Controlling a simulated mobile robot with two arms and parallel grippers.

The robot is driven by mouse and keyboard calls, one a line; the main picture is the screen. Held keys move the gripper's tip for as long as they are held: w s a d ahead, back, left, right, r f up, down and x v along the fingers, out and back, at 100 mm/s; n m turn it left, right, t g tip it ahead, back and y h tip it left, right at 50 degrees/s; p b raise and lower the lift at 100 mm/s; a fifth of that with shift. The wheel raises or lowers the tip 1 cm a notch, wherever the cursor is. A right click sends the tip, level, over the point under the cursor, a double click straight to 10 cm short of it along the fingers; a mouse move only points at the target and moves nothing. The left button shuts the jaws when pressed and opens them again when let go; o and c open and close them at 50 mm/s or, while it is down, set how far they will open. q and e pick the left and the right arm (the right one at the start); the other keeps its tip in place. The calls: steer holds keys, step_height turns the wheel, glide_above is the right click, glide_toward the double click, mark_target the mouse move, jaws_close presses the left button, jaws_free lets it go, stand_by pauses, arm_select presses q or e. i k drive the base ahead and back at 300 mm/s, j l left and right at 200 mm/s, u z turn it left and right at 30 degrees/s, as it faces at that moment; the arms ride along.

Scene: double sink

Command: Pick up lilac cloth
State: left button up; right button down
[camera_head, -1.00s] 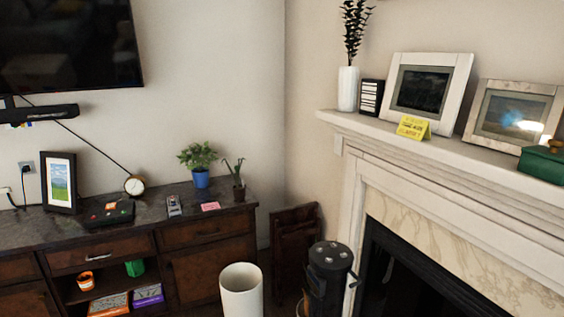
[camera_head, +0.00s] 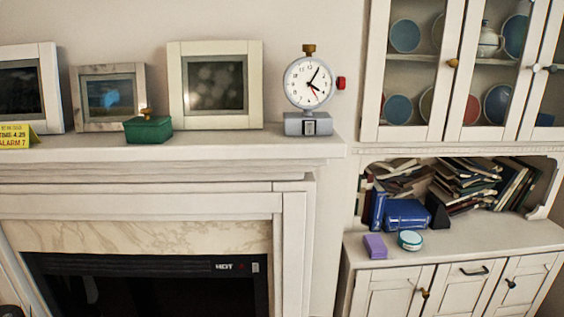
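A small lilac block-like item (camera_head: 375,246), which may be the folded lilac cloth, lies on the white cabinet top at the right, near its front left edge. A round white and teal tin (camera_head: 410,240) stands just to its right. Neither of my grippers shows in the head view.
A white fireplace mantel (camera_head: 200,150) bears picture frames, a green box (camera_head: 148,129) and a large clock (camera_head: 308,84). Blue books (camera_head: 406,214) and a pile of books stand behind the lilac item. The cabinet top (camera_head: 500,238) is clear to the right.

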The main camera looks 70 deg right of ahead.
mark_target(375, 245)
steer(key=z, duration=2.95)
